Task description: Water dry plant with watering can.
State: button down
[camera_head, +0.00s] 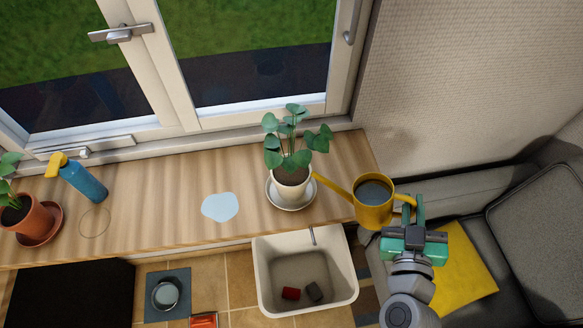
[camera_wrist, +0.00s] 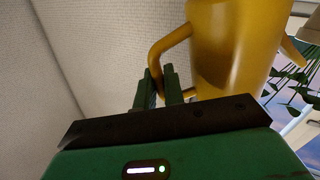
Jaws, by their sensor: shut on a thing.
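My gripper (camera_head: 416,217) is shut on the handle of the yellow watering can (camera_head: 373,212). The wrist view shows the green fingers (camera_wrist: 158,90) at the handle of the can (camera_wrist: 228,50). The can is held off the right end of the wooden sill, roughly upright, with dark contents showing in its open top. Its spout points left toward a leafy plant (camera_head: 291,172) in a white pot on a saucer (camera_head: 283,203). The spout tip is close to the pot; whether it touches cannot be told. No flowing water shows.
A pale blue puddle (camera_head: 220,207) lies on the sill (camera_head: 150,205). A white bin (camera_head: 266,290) is below. The window (camera_head: 245,60) is behind, and a sofa with a yellow cushion (camera_head: 462,270) at right.

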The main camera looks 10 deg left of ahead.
aim_at(410, 199)
jog(key=shift+w+a+r+n+p, duration=0.1)
jog(key=shift+a+r+n+p, duration=0.1)
jog(key=shift+r+p, duration=0.4)
jog(key=shift+a+r+n+p, duration=0.2)
jog(key=shift+r+p, duration=0.35)
jog(key=shift+p, duration=0.05)
jog(key=shift+r+p, duration=0.2)
jog(key=shift+p, duration=0.1)
jog(key=shift+a, duration=0.1)
jog(key=shift+a+r+n+p, duration=0.3)
jog(key=shift+r+p, duration=0.1)
jog(key=shift+p, duration=0.3)
dwell(0.4)
jog(key=d+f+b, duration=0.1)
jog(key=f+b, duration=0.1)
jog(key=b, duration=0.1)
jog(key=f+m+b, duration=0.1)
jog(key=f+b, duration=0.2)
jog(key=d+f+m+b, duration=0.1)
jog(key=f+b, duration=0.1)
jog(key=b, duration=0.1)
jog(key=shift+d+f, duration=0.3)
jog(key=shift+f, duration=0.05)
jog(key=shift+s+d+r+m+t, duration=0.2)
jog(key=shift+d+r+m, duration=0.3)
jog(key=shift+r, duration=0.3)
jog(key=shift+s+d+r+m+t, duration=0.15)
jog(key=shift+d+r+m, duration=0.1)
jog(key=shift+r+m, duration=0.45)
